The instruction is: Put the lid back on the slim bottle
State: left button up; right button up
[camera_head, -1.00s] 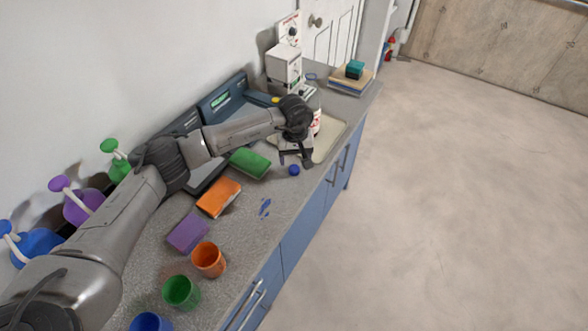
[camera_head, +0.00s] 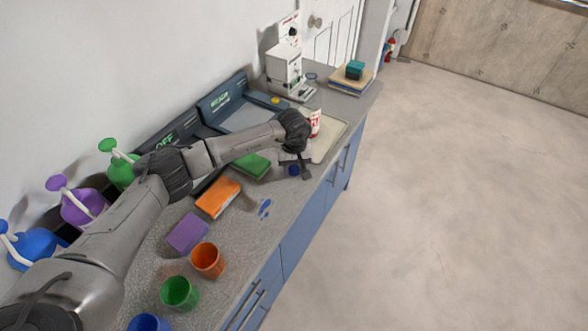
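A small round blue lid (camera_head: 293,171) lies on the grey counter (camera_head: 275,210) near its front edge. A white bottle with red print (camera_head: 314,123) stands on a pale tray (camera_head: 332,138), partly hidden behind my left wrist; I cannot see its top clearly. My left gripper (camera_head: 295,172) points down at the lid, with its fingers apart. One finger shows to the right of the lid; whether they touch it is too small to tell. My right gripper is out of view.
Green, orange (camera_head: 218,197) and purple sponges lie left of the lid. Several coloured cups (camera_head: 208,260) stand near the front edge, and spray bottles (camera_head: 82,207) along the wall. Dark scales and a white instrument (camera_head: 285,70) stand behind. Blue spots mark the counter.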

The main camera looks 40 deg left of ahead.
aim_at(295, 169)
pick_arm(q)
jog(key=c, duration=0.5)
jog(key=shift+r, duration=0.3)
jog(key=r+p, duration=0.1)
jog(key=r, duration=0.3)
jog(key=shift+d, duration=0.2)
jog(key=w+d+r, duration=0.1)
jog(key=d+r, duration=0.5)
jog(key=d, duration=0.5)
jog(key=shift+w+r+p, duration=0.2)
jog(key=shift+w+p, duration=0.15)
jog(key=shift+p, duration=0.1)
